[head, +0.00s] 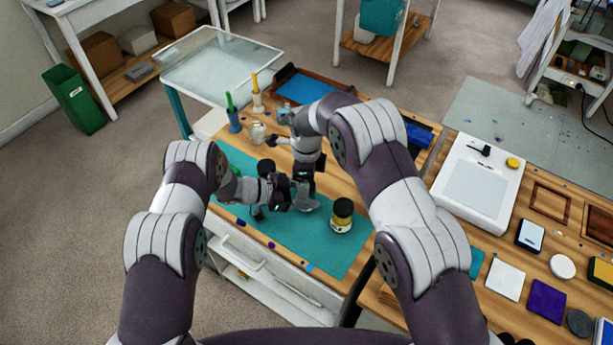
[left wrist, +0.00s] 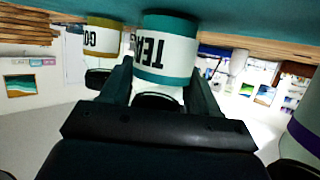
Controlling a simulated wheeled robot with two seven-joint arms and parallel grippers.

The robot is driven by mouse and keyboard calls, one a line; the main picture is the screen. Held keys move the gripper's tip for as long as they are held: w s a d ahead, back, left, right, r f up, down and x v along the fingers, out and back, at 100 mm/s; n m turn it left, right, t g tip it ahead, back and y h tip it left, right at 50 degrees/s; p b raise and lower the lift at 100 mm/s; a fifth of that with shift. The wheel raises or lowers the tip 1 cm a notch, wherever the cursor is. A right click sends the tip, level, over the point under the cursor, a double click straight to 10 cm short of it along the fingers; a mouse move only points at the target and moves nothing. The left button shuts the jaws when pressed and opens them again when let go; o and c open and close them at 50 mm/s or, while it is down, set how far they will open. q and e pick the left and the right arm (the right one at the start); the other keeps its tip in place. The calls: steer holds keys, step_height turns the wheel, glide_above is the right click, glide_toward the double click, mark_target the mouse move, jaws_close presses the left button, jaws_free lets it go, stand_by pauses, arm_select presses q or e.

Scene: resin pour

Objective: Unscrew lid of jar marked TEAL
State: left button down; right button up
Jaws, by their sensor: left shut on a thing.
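The TEAL jar shows in the left wrist view (left wrist: 166,58), where the picture is upside down. It has a teal band, a white label and a dark top. My left gripper (left wrist: 160,90) is shut on it, with one black finger on each side. In the head view my left gripper (head: 284,196) is low over the teal mat (head: 325,250), and the arms mostly hide the TEAL jar. My right gripper (head: 303,178) points down right beside the left one. Its fingertips are too small and covered to read.
A yellow-banded jar with a black lid (head: 342,216) stands right of the grippers. Its label begins "GO" in the left wrist view (left wrist: 103,40). A purple-banded jar (left wrist: 304,135) is at that view's right edge. A dark lid (head: 266,167) shows behind my left wrist. The mat's front is mostly clear.

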steer(key=c, duration=1.1)
steer(key=n, duration=0.5)
steer(key=shift+n, duration=0.3)
steer(key=n, duration=0.7)
steer(key=shift+w+r+n, duration=0.1)
steer(key=shift+n, duration=0.3)
steer(key=o, duration=1.2)
steer(key=shift+c, duration=0.2)
